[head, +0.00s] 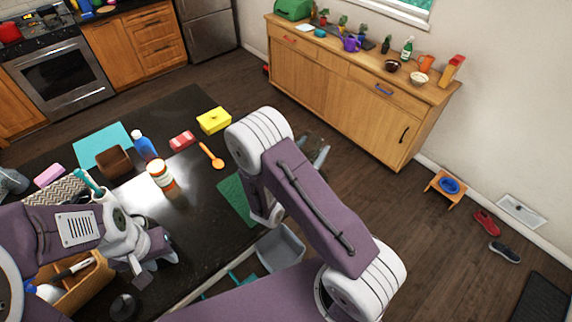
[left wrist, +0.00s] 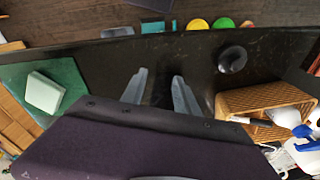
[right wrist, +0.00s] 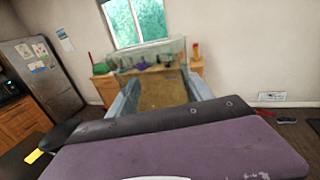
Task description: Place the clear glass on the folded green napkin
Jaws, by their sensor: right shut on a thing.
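The clear glass (right wrist: 152,75) is between the fingers of my right gripper (right wrist: 158,95) in the right wrist view, with the room showing through it. In the head view my right gripper (head: 318,155) is beyond the counter's right edge, above the floor; the glass there is faint and partly hidden by my arm. The green napkin (head: 232,197) lies flat on the dark counter, left of my right arm, which covers part of it. I see nothing on its visible part. My left gripper (left wrist: 162,92) is open and empty over the counter, beside a wicker basket (left wrist: 230,101).
The counter left of the napkin is clear.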

